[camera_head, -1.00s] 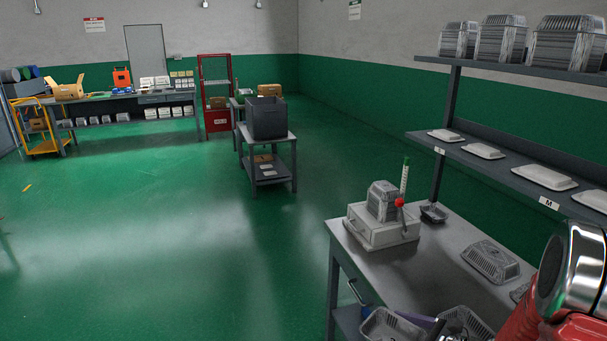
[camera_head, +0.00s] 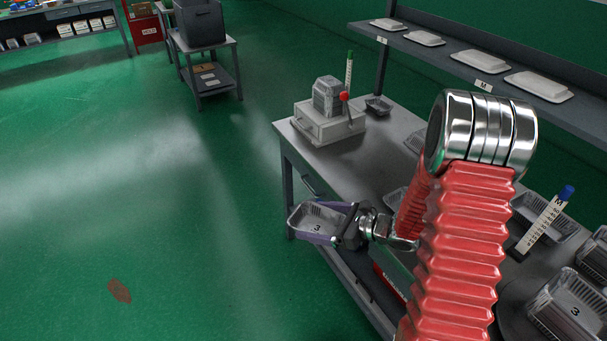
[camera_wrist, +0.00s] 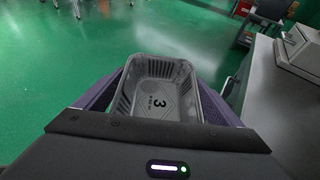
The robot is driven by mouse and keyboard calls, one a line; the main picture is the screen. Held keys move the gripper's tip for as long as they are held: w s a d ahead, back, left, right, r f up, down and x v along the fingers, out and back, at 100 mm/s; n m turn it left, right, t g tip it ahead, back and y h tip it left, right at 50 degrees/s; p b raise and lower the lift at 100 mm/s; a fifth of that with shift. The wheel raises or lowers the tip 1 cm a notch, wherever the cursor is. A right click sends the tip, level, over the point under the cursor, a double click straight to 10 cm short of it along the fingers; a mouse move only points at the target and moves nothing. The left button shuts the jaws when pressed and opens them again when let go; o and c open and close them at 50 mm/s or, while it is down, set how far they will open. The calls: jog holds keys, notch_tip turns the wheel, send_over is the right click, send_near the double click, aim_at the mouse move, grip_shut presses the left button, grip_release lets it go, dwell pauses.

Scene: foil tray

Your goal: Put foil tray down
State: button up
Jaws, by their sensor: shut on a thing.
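A foil tray (camera_head: 316,219) marked 3 is held between the purple fingers of my gripper (camera_head: 322,222). It hangs over the green floor, just left of the workbench edge, in the head view. In the wrist view the foil tray (camera_wrist: 158,88) sits between the two fingers of my gripper (camera_wrist: 157,95), with its open side and printed 3 facing the camera. The tray looks roughly upright. The workbench (camera_head: 355,165) has a metal top; in the wrist view it runs along the right, apart from the tray.
A press-like machine (camera_head: 327,122) with a red knob stands at the bench's far end. A shelf (camera_head: 455,58) with lids runs behind. A dark bin (camera_head: 200,22) stands on a cart.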

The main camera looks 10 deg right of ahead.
jog(key=shift+s+d+f+m+t+h, duration=0.1)
jog(key=shift+s+m+t+h, duration=0.05)
jog(key=shift+m+t+h, duration=0.75)
jog(key=shift+s+d+f+m+t+h, duration=0.1)
jog(key=shift+m+t+h, duration=0.5)
jog(key=shift+m+h, duration=0.55)
jog(key=shift+s, duration=0.1)
